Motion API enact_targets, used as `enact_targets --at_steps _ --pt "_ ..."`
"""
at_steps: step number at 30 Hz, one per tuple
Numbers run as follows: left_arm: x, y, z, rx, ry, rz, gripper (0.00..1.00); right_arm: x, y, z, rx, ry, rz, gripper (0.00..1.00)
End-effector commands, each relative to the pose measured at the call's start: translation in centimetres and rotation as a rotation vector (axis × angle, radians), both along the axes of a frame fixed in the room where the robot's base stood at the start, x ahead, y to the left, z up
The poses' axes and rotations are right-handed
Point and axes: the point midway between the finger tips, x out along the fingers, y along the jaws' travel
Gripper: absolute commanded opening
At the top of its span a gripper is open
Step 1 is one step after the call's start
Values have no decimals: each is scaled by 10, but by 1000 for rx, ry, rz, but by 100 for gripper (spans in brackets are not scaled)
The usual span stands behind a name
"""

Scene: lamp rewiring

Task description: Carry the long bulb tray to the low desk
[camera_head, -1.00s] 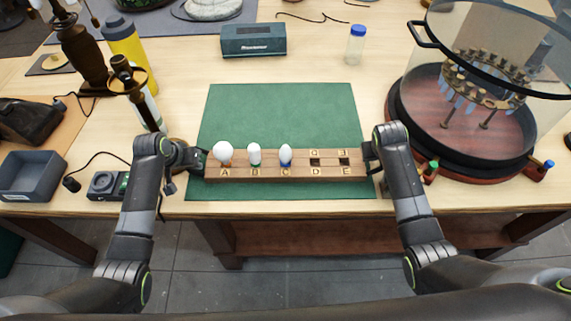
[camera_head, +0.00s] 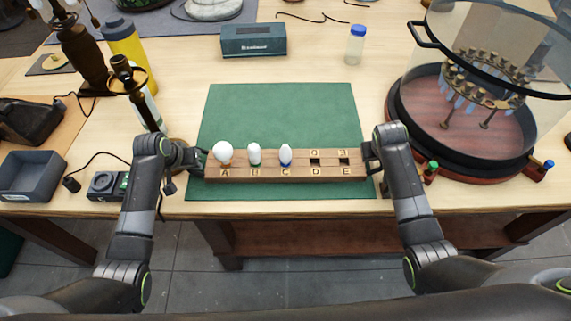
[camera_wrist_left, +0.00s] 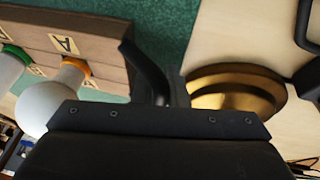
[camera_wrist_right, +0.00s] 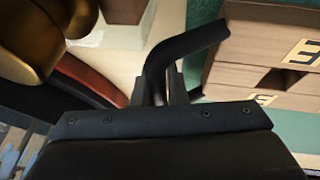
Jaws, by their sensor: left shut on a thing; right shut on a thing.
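The long wooden bulb tray (camera_head: 270,172) lies along the front of the green mat, with slots lettered A to E. White bulbs stand in A (camera_head: 222,152), B (camera_head: 254,155) and C (camera_head: 285,155); D and E show dark empty sockets. My left gripper (camera_head: 203,160) is shut at the tray's left end, and my right gripper (camera_head: 368,158) is shut at its right end. The tray also shows in the left wrist view (camera_wrist_left: 105,65) and the right wrist view (camera_wrist_right: 240,55). The exact grip contact is partly hidden. I cannot tell whether the tray is lifted off the mat.
The green mat (camera_head: 280,115) is bare behind the tray. A round glass-covered stand (camera_head: 470,165) is close beside my right gripper. A brass lamp (camera_head: 135,90), a grey bin (camera_head: 32,174) and a small device (camera_head: 105,185) are at left. A teal box (camera_head: 254,40) and blue-capped bottle (camera_head: 356,45) stand behind.

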Motion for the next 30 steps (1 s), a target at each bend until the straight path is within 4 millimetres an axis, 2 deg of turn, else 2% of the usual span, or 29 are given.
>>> enact_targets --at_steps 19,30 --pt "2 0 6 2 -7 -3 0 2 0 5 -2 -6 1 0" --pt "2 0 26 2 -7 -3 0 2 -1 27 -3 -6 0 0"
